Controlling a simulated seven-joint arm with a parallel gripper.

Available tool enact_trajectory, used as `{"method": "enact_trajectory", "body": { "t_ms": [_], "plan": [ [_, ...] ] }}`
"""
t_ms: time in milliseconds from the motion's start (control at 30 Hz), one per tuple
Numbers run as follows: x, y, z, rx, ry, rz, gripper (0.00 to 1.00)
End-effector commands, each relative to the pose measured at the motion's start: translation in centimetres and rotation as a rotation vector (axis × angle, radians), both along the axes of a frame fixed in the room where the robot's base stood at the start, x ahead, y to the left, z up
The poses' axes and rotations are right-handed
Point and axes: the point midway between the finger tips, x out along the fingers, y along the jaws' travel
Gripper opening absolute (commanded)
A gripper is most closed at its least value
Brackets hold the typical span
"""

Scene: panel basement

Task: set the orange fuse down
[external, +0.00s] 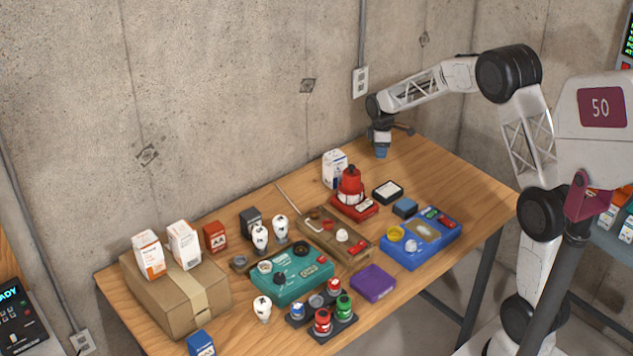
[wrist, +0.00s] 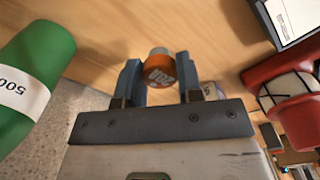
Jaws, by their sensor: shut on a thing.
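My gripper (external: 381,151) is over the far back part of the wooden table, close to the concrete wall, with its blue fingers pointing down. In the wrist view my gripper (wrist: 158,78) is shut on the orange fuse (wrist: 160,70), which has a pale end and white lettering and sits between the two fingertips. In the external view the fuse is hidden by the fingers. I cannot tell whether it touches the wood.
In the wrist view a large green cylinder (wrist: 35,80) with a white label is at the left. A red device (external: 351,188), a white carton (external: 334,168) and a dark-framed box (external: 388,192) stand nearer the camera.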

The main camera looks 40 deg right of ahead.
Motion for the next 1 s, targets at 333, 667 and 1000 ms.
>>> {"method": "enact_trajectory", "body": {
  "t_ms": [333,667,1000],
  "plan": [
    [4.6,-1.0,-0.5,0.0,0.0,0.0,0.11],
    [8.7,-1.8,-0.8,0.0,0.0,0.0,0.11],
    [10.3,-2.2,-0.9,-0.001,-0.001,0.0,0.11]
  ]
}}
